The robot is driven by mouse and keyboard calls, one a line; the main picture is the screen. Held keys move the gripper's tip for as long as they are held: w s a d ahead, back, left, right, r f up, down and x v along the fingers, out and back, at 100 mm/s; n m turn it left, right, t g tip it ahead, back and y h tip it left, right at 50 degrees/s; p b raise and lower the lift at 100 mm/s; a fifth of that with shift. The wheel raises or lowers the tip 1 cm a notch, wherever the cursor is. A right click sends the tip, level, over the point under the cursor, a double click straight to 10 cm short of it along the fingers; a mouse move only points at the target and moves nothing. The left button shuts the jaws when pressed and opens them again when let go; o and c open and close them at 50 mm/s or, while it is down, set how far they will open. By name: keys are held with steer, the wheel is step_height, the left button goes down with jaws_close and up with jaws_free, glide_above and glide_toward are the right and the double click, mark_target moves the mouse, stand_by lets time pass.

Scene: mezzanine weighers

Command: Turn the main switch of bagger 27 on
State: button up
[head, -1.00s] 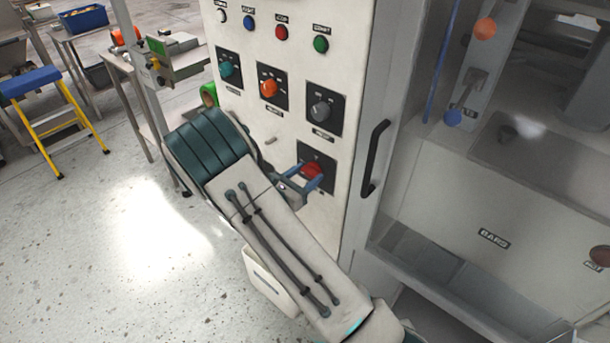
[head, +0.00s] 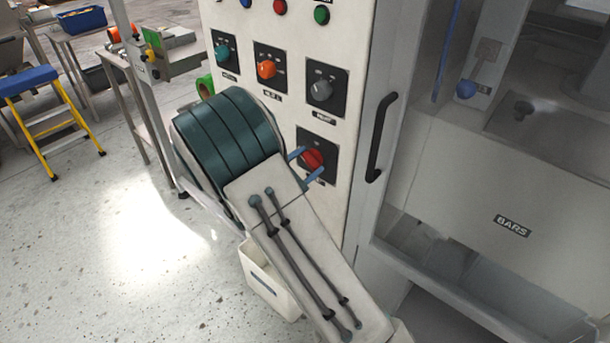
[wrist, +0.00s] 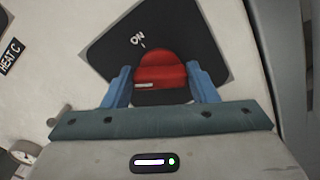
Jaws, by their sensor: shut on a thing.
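The main switch is a red rotary knob (head: 312,159) on a black square plate (head: 328,143), low on the white control panel. In the wrist view the red knob (wrist: 160,72) sits between my two blue fingers, with a white mark at its lower left. The word ON is printed on the black plate (wrist: 110,45) above the knob. My gripper (head: 309,163) is shut on the red knob, one finger on each side; it also shows in the wrist view (wrist: 163,84). The lower part of the knob and plate is hidden by my gripper.
Teal (head: 223,52), orange (head: 266,69) and grey (head: 320,91) knobs sit above the switch. A black door handle (head: 380,137) stands to the right. A white bin (head: 268,285) is below the panel. A yellow step stool with a blue top (head: 28,80) stands left; the floor between is clear.

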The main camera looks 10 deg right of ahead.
steer(key=m+b, duration=0.2)
steer(key=b, duration=0.1)
steer(key=f+m+b, duration=0.1)
steer(key=b, duration=0.2)
steer(key=shift+s+m, duration=0.1)
steer(key=shift+m, duration=0.3)
steer(key=m+b, duration=0.2)
steer(key=b, duration=0.1)
steer(key=m+b, duration=0.2)
steer(key=b, duration=0.2)
steer(key=shift+d+f, duration=0.1)
steer(key=shift+f, duration=0.1)
steer(key=m+b, duration=0.2)
steer(key=b, duration=0.3)
steer(key=shift+r+m, duration=0.1)
steer(key=shift+m, duration=0.3)
steer(key=m+b, duration=0.1)
steer(key=b, duration=0.1)
steer(key=shift+r+b, duration=0.15)
steer(key=shift+b, duration=0.2)
steer(key=shift+r+m, duration=0.1)
steer(key=shift+m, duration=0.2)
steer(key=o, duration=1)
steer(key=shift+s, duration=0.1)
steer(key=shift+r, duration=0.1)
